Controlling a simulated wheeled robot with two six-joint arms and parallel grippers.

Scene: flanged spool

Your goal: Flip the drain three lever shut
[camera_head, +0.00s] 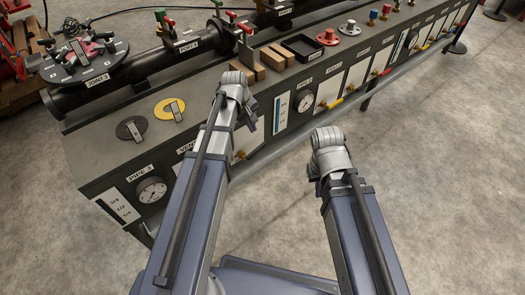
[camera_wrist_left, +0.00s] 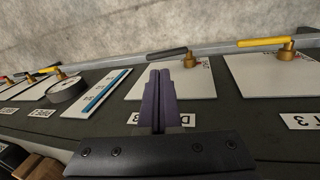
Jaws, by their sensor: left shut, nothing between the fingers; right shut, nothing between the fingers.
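My left gripper (camera_wrist_left: 160,75) is shut and empty in the left wrist view, its fingers over the front edge of a white panel. A lever with a dark grey handle (camera_wrist_left: 168,54) on a brass valve (camera_wrist_left: 190,58) stands at that panel's far edge, just beyond the fingertips. The fingers mostly hide the panel's label. In the head view a brass valve (camera_head: 239,155) shows beside my left arm, whose wrist hides its surroundings.
A yellow lever (camera_wrist_left: 265,42) stands right of the grey one in the wrist view, by a label ending "T 3". A round gauge (camera_wrist_left: 66,88) is to the left. A rail (camera_head: 350,97) runs along the bench front. Wooden blocks (camera_head: 272,59) and a black tray (camera_head: 302,47) lie on top.

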